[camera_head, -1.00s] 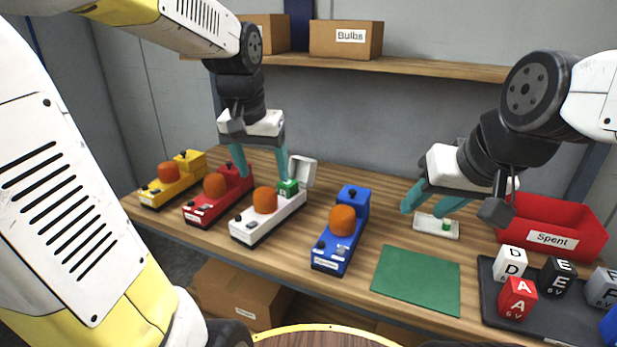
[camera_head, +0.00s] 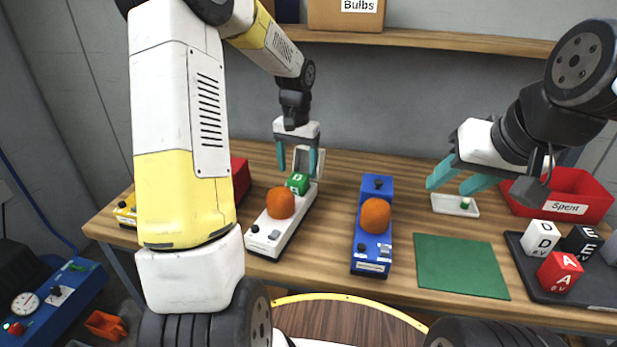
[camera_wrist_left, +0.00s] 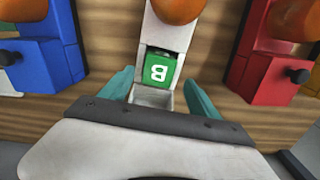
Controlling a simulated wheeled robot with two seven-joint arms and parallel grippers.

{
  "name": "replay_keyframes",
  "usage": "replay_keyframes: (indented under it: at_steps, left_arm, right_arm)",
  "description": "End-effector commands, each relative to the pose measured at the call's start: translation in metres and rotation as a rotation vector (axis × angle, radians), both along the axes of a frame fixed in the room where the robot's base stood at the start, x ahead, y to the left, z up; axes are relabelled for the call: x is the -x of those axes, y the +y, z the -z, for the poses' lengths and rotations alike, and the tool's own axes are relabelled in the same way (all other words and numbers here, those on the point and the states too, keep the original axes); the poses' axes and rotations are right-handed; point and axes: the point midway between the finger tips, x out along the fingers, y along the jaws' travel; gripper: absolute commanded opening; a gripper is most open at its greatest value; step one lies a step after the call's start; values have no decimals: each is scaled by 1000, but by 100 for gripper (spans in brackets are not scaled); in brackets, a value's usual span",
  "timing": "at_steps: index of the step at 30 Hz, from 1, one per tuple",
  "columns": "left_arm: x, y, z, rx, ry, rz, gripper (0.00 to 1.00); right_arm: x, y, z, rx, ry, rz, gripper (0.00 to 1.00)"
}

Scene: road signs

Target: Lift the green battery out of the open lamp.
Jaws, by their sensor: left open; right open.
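The open lamp (camera_head: 268,238) is white with an orange dome, and its lid (camera_head: 308,160) stands raised at the far end. The green battery (camera_head: 298,183) sits in its open compartment, and its face marked B shows in the left wrist view (camera_wrist_left: 160,70). My left gripper (camera_head: 297,172) is open at the far end of the lamp. In the left wrist view its fingers (camera_wrist_left: 160,90) are spread on either side of the lamp's end, not closed on the battery. My right gripper (camera_head: 452,186) is open and empty above the small white tray.
A blue lamp (camera_head: 373,253) stands to the right, with red (camera_head: 241,178) and yellow (camera_head: 124,210) lamps left, partly hidden by my arm. A green mat (camera_head: 460,266), white tray (camera_head: 456,206), red Spent bin (camera_head: 570,190) and black rack (camera_head: 535,262) with lettered batteries are further right.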

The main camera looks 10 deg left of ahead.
Motion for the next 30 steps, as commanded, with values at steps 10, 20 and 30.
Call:
replay_keyframes:
  at_steps: [10, 20, 30]
  left_arm:
    - [5, -2, 41, 0, 1, 0, 71]
    - [5, -2, 41, 0, 0, 0, 47]
    - [5, -2, 41, 0, 0, 0, 0]
  right_arm:
    - [0, 0, 0, 0, 0, 0, 43]
    - [0, 0, 0, 0, 0, 0, 43]
    - [0, 0, 0, 0, 0, 0, 43]
